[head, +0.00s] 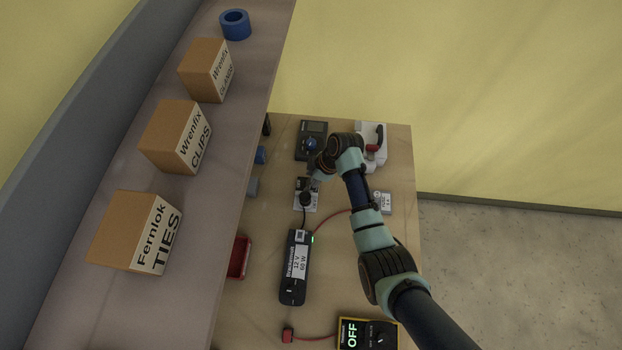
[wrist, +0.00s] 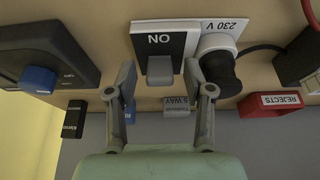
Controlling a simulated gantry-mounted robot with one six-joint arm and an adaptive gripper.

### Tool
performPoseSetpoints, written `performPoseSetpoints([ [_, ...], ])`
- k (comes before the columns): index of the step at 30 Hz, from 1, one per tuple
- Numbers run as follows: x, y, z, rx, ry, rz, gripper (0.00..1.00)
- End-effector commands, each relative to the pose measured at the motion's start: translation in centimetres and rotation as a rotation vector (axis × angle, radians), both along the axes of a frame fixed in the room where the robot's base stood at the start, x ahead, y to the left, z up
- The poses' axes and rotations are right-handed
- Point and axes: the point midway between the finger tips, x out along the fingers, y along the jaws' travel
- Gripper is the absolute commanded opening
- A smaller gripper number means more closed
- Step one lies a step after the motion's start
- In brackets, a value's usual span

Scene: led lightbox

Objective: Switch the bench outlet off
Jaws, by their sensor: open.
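The bench outlet (head: 313,207) is a white plate on the bench in the head view, partly hidden by my arm. In the wrist view the outlet (wrist: 230,26) shows upside down, with "230 V" lettering, a black plug (wrist: 220,70) in its socket and a black panel marked "ON". The grey switch (wrist: 160,68) sits under that lettering. My gripper (wrist: 160,82) is open and empty, one finger on each side of the switch in the picture. I cannot tell whether the fingers touch it. In the head view my gripper (head: 314,167) is over the outlet's far end.
A black power supply (head: 293,270) with a lit green lamp lies nearer, cabled to the plug. A yellow-edged meter (head: 352,335) reads "OFF". A dark device with a blue knob (head: 311,143) stands beyond the outlet. A shelf with boxes (head: 183,133) is at left; a red bin (head: 238,258) is below.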

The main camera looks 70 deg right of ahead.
Motion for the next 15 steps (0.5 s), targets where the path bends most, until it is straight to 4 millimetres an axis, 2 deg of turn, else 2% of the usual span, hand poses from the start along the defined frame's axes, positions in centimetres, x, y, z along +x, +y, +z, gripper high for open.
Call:
performPoseSetpoints([
  [2, -0.01, 0.0, 0.02, 0.0, 0.0, 0.0, 0.49],
  [9, -0.02, 0.01, 0.01, 0.0, 0.0, -0.001, 0.09],
  [11, -0.02, 0.01, 0.01, 0.0, 0.0, -0.001, 0.0],
  [15, -0.01, 0.01, 0.04, 0.0, 0.002, -0.001, 0.0],
])
